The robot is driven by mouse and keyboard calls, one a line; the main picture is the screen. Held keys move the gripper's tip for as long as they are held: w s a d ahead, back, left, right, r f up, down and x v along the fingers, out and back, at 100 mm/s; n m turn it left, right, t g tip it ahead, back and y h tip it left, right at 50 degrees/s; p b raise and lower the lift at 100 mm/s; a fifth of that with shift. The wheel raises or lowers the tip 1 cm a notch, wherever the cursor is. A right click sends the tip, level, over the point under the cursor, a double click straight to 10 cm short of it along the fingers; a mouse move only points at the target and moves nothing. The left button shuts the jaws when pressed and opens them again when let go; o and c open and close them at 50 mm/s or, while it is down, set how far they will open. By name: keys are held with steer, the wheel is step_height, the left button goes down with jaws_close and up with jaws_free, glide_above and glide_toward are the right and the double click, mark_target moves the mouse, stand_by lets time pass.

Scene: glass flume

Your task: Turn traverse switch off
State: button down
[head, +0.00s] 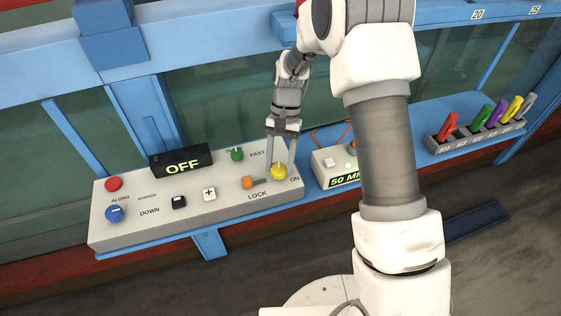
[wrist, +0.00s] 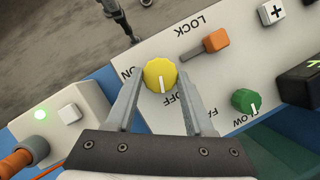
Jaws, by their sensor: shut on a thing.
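The yellow knob (head: 279,171) sits at the right end of the long grey control panel (head: 150,225). It also shows in the wrist view (wrist: 160,73), with ON printed to its left and OFF to its lower right. Its white pointer line points down in that picture, towards the OFF side. My gripper (head: 279,168) reaches down from above with a finger on each side of the knob. In the wrist view my gripper (wrist: 159,78) is shut on the knob. A black display (head: 181,162) on the panel reads OFF.
An orange lever switch (head: 250,182) marked LOCK and a green knob (head: 237,154) stand close to the yellow knob. A smaller box (head: 330,172) reading 50 MM stands just right of the panel. A rack of coloured handles (head: 478,140) is farther right.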

steer(key=shift+a+n+h, duration=0.15)
steer(key=shift+n+h, duration=0.55)
steer(key=shift+n, duration=1)
steer(key=shift+c, duration=1.4)
jaws_free()
